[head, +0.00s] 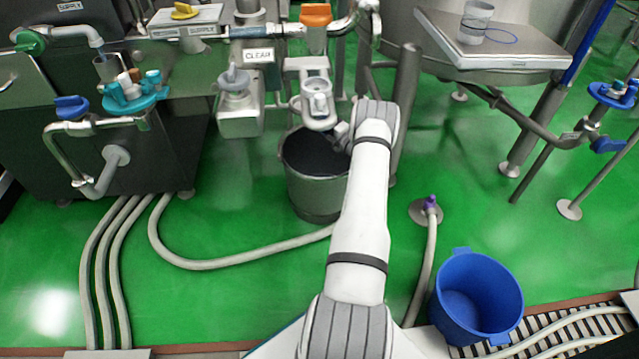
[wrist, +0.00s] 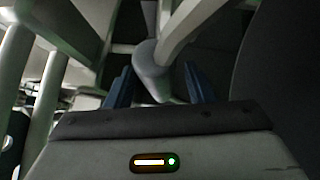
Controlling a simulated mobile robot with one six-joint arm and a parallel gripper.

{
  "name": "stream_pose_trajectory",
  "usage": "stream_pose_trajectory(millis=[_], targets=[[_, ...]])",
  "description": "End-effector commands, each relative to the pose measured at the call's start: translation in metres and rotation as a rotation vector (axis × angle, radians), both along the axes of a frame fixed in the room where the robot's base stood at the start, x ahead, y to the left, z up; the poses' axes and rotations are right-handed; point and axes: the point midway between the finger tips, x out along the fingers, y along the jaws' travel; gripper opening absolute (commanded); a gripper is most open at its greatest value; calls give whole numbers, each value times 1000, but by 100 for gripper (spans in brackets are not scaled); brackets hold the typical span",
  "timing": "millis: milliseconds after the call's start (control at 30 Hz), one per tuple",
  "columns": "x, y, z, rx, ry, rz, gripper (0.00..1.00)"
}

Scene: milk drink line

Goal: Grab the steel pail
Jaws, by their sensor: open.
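The steel pail (head: 316,193) stands upright on the green floor in the middle of the head view, with a dark interior, below a steel outlet fitting. My white arm reaches over its right side. My gripper (head: 341,135) is at the pail's right rear rim, partly hidden by my own wrist. In the wrist view my gripper (wrist: 157,84) shows two dark blue fingers standing apart, open. A grey rounded piece shows between or just beyond them; I cannot tell whether it is part of the pail. Contact with the pail cannot be seen.
Steel piping with a "CLEAR" sign (head: 258,56) and an orange-handled valve (head: 316,14) crowd the space above the pail. A tank leg (head: 402,110) stands close right. A hose (head: 245,261) runs along the floor. A blue bucket (head: 478,296) stands at lower right.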

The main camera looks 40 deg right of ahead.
Motion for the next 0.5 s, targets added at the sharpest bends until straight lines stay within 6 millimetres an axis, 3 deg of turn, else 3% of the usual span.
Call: stream_pose_trajectory(millis=[200,500], targets=[[1,0,1,1,0,-1,47],[1,0,0,1,0,0,22]])
